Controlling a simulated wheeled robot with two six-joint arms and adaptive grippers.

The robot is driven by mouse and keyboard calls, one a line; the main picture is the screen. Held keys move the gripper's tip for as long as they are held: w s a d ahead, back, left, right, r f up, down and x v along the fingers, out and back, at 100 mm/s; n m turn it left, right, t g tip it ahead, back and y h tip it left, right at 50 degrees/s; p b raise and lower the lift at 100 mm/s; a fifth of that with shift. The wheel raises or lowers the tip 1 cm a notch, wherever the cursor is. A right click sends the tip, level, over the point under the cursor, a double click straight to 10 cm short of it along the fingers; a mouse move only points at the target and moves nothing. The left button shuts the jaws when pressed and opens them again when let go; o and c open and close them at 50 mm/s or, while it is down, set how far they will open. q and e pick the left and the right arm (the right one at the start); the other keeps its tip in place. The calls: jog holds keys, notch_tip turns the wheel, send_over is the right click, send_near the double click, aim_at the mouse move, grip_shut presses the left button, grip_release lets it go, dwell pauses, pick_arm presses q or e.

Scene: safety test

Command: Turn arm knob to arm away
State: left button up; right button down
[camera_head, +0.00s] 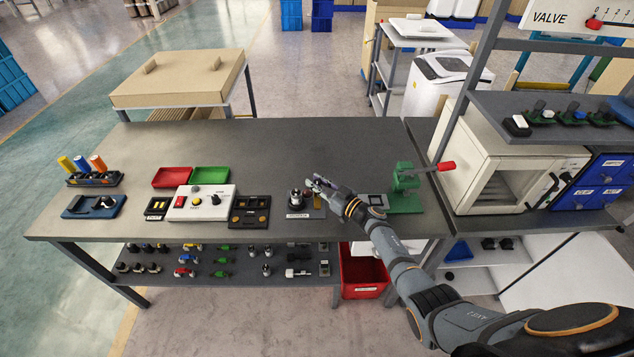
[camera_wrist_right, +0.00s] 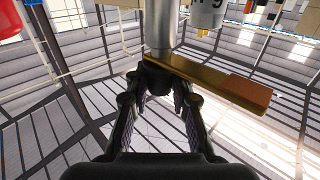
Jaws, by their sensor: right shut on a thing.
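My right gripper (camera_head: 314,185) reaches in from the right to a small metal device (camera_head: 296,200) on the grey workbench. In the right wrist view, my right gripper (camera_wrist_right: 166,92) is shut on a small dark knob (camera_wrist_right: 156,78) at the end of a grey metal cylinder (camera_wrist_right: 162,28). A flat brass-coloured arm (camera_wrist_right: 205,78) extends from beside the knob to the right and ends in an orange-brown tip. The fingers partly hide the knob, and its turn angle cannot be told. In the head view the gripper hides part of the device. My left gripper is not in view.
A white control box (camera_head: 204,203) and a dark switch panel (camera_head: 249,211) stand left of the device. A green fixture with a red handle (camera_head: 405,188) stands to the right. Red (camera_head: 171,177) and green (camera_head: 210,174) trays lie behind. The bench's back middle is clear.

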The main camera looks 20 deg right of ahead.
jog(key=c, duration=1.1)
grip_release()
jog(key=shift+c, duration=0.2)
jog(key=v, duration=1.2)
